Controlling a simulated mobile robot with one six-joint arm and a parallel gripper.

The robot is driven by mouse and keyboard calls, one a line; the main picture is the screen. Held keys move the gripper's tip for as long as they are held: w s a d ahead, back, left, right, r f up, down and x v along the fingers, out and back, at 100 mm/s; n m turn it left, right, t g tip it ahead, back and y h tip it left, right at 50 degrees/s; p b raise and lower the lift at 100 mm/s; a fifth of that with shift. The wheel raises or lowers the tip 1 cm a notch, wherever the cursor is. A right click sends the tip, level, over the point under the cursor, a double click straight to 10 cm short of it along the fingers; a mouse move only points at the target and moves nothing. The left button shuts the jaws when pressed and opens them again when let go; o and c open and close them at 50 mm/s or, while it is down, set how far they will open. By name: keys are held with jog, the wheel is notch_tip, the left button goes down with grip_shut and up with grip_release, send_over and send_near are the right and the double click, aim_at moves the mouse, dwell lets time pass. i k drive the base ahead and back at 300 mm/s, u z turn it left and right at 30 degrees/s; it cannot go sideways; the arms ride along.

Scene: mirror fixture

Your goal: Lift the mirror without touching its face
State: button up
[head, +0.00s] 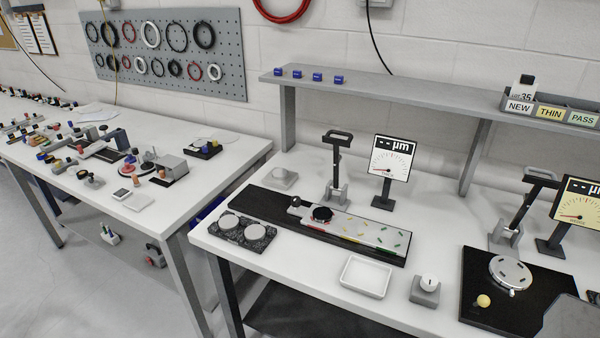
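No object is plainly recognisable as the mirror in the head view. A round silver disc-shaped fixture (511,272) with several dark slots lies on a black base plate (478,262) at the right of the near bench. A small yellow ball knob (483,300) stands in front of it. Two pale round discs, one left (228,221) and one right (256,233), sit in a dark speckled tray (240,242) at the bench's left end. I cannot tell whether any of these is the mirror.
Dial displays (391,160) and black-handled stands (336,165) rise behind. A shelf (430,97) overhangs the back. A cluttered bench (225,165) stands left.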

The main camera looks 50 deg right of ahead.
aim_at(279, 174)
jog(key=z, duration=0.05)
jog(key=i, duration=1)
jog(key=u, duration=0.3)
